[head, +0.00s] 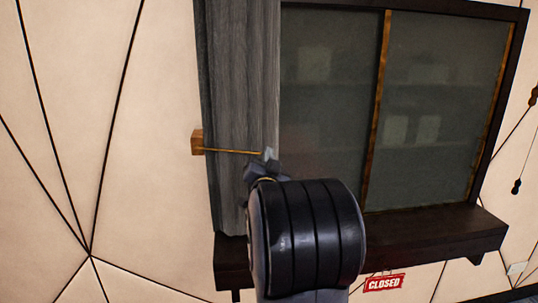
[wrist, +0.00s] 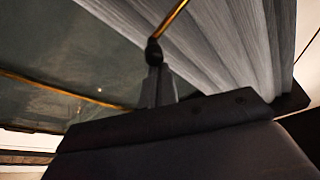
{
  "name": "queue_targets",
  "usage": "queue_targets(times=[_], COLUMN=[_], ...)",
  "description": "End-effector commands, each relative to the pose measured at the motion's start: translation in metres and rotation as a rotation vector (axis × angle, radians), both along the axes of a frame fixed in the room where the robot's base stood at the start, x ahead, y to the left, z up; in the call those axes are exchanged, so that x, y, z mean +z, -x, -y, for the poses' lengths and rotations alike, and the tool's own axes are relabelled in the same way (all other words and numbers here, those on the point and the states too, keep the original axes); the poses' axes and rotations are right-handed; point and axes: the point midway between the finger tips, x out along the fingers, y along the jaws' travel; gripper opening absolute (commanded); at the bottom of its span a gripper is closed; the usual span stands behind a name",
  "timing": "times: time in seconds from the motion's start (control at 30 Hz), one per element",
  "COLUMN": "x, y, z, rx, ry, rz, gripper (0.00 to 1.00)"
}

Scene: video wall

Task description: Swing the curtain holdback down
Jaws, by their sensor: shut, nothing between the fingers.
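The curtain holdback (head: 232,151) is a thin brass rod that runs nearly level from a wooden wall block (head: 197,142) across the grey curtain (head: 238,80). In the wrist view the rod (wrist: 172,18) comes down from the top to a dark knob (wrist: 153,47) at its end. My gripper (head: 268,154) is at the rod's free end, by the curtain's right edge. In the wrist view my shut, empty fingers (wrist: 155,72) stand right at the knob. I cannot tell whether they touch it. My arm hides the lower right of the curtain in the head view.
A dark-framed window (head: 330,90) fills the space right of the curtain. A dark sill (head: 440,232) juts out below it, with a red "CLOSED" sign (head: 384,283) underneath. The panelled wall (head: 70,120) at the left is clear.

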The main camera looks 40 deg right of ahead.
Motion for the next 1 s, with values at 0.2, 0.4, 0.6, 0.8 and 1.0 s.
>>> queue_targets(times=[0.2,0.4,0.6,0.8,1.0], x=[-0.007,-0.028,-0.057,-0.089,-0.122], y=[0.000,0.000,-0.002,-0.006,-0.015], z=[0.000,0.000,-0.003,-0.010,-0.023], rx=[0.001,0.001,0.002,0.004,0.004], ry=[-0.018,-0.083,-0.193,-0.331,-0.488], rz=[0.011,0.050,0.120,0.202,0.298], gripper=[0.00,0.00,0.00,0.00,0.00])
